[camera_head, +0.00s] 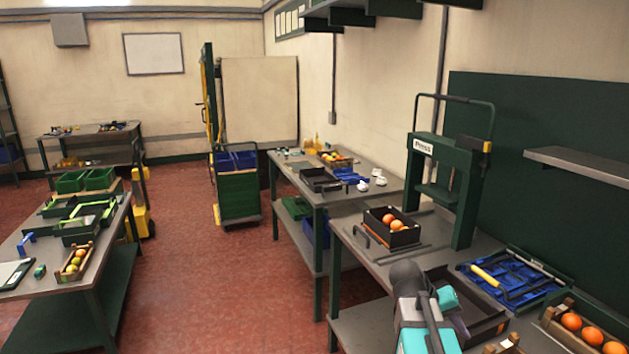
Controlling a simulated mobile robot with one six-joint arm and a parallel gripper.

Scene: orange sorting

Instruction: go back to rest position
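My arm (412,318), grey and teal, shows at the bottom right of the head view, in front of the workbench. Its links look folded close together. I cannot make out the gripper's fingers; they are hidden behind the arm or out of the picture. A black crate (379,239) with two oranges (396,225) stands on the bench beyond the arm. A wooden crate (556,333) with several oranges (571,322) stands at the lower right. A dark tray (487,328) lies just right of the arm, partly covered by it.
A green press (442,160) stands at the back of the bench. A blue tool tray (513,279) lies right of the arm. A left table (95,268) holds green bins and a fruit crate (77,263). A green cart (238,195) stands farther back. The red floor (215,290) between is clear.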

